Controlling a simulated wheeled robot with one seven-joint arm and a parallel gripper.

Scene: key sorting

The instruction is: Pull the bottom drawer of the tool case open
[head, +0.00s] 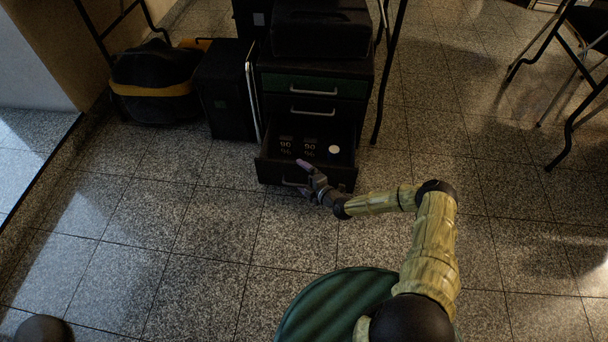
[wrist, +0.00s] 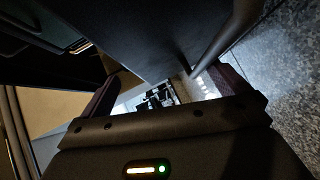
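The tool case (head: 318,76) is a dark cabinet with silver drawer handles and a green upper drawer. Its bottom drawer (head: 268,172) stands pulled out, with its inside showing from above. The bottom drawer's handle (head: 292,184) is a pale bar on its front, partly hidden by my gripper. My gripper (head: 308,168) is at the drawer's front, with a purple finger above the front edge. In the wrist view, my gripper (wrist: 165,95) has its two purple fingers wide apart. A grey bar (wrist: 226,42) runs beside the right finger; contact cannot be told.
Small dark items with pale markings (head: 286,146) and a white round thing (head: 334,149) lie in the drawer. A black box (head: 222,90) and a black-and-yellow bag (head: 155,85) stand left. Table legs (head: 388,75) rise close on the right. The tiled floor in front is clear.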

